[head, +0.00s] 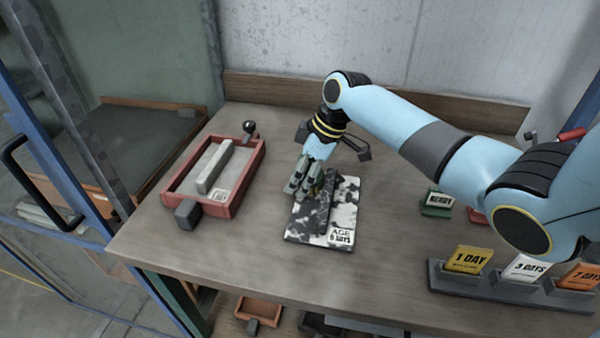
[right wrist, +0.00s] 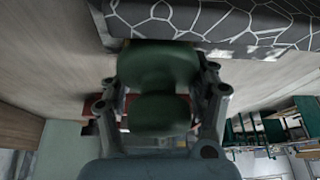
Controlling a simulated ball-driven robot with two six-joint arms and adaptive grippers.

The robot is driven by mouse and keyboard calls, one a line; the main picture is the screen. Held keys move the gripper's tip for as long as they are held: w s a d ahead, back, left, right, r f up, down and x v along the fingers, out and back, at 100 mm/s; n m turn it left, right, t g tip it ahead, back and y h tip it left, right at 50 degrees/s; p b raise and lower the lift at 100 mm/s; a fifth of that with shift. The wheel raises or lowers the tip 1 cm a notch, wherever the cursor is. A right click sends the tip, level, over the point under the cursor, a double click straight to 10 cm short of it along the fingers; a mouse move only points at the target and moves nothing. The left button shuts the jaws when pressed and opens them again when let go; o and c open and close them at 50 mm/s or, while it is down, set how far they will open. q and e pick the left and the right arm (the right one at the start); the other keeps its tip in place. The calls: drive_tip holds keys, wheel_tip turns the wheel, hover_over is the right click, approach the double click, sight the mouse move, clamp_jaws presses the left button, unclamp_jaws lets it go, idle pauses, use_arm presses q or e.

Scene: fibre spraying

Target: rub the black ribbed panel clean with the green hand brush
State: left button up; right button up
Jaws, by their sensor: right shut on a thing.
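The panel (head: 345,196) lies on the table in the middle of the head view, mottled black and white, with a label at its near right corner. In the right wrist view the panel (right wrist: 225,22) shows dark with pale crack-like lines. My right gripper (head: 303,190) is over its left part. It is shut on the green hand brush (right wrist: 160,75), which sits between the fingers in the right wrist view. In the head view the brush is mostly hidden; whether its bristles touch the panel I cannot tell. My left gripper is not in view.
A red-framed tray (head: 166,190) with a grey bar (head: 214,167) stands to the left. A green READY card (head: 437,203) lies to the right. A grey holder (head: 510,289) with day cards stands at the front right. The table in front of the panel is clear.

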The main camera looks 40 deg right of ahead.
drive_tip(key=shift+s+a+r+p, duration=0.15)
drive_tip(key=shift+s+a+p, duration=0.85)
drive_tip(key=shift+p, duration=0.1)
drive_tip(key=shift+s+a, duration=0.1)
drive_tip(key=shift+a, duration=0.15)
drive_tip(key=shift+s+a+p, duration=0.9)
drive_tip(key=shift+a+p, duration=0.05)
drive_tip(key=shift+p, duration=0.2)
drive_tip(key=shift+s+a+f, duration=0.25)
drive_tip(key=shift+a, duration=0.05)
drive_tip(key=shift+s+a+r+p, duration=0.1)
drive_tip(key=shift+s+a+p, duration=0.5)
drive_tip(key=shift+p, duration=0.25)
drive_tip(key=shift+s+a+p, duration=0.5)
drive_tip(key=shift+a, duration=0.15)
